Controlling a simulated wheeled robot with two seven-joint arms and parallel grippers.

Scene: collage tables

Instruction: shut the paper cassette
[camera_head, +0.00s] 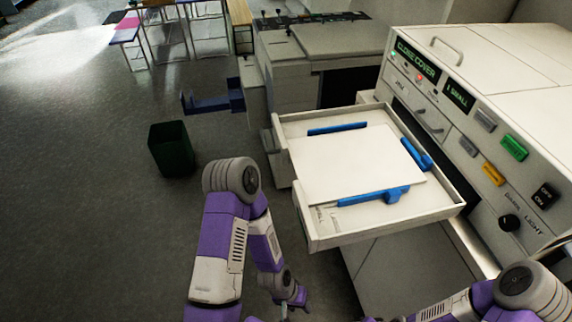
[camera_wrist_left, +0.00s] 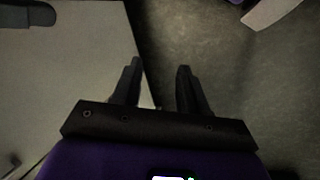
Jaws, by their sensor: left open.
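The paper cassette (camera_head: 318,238) is a cream drawer pulled well out of the front of the large cream copier (camera_head: 440,110). A stack of white paper (camera_head: 350,165) lies in it between blue guides (camera_head: 372,196). My left gripper (camera_head: 296,300) is low in front of the cassette, below its front wall and apart from it. In the left wrist view the two dark fingers of my left gripper (camera_wrist_left: 157,85) are spread with nothing between them. My right arm enters at the lower right, and its gripper is out of the picture.
A dark green bin (camera_head: 172,150) stands on the floor at left. Another machine (camera_head: 325,55) with a blue tray (camera_head: 212,100) is behind. A pale panel (camera_wrist_left: 60,80) fills the left of the left wrist view.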

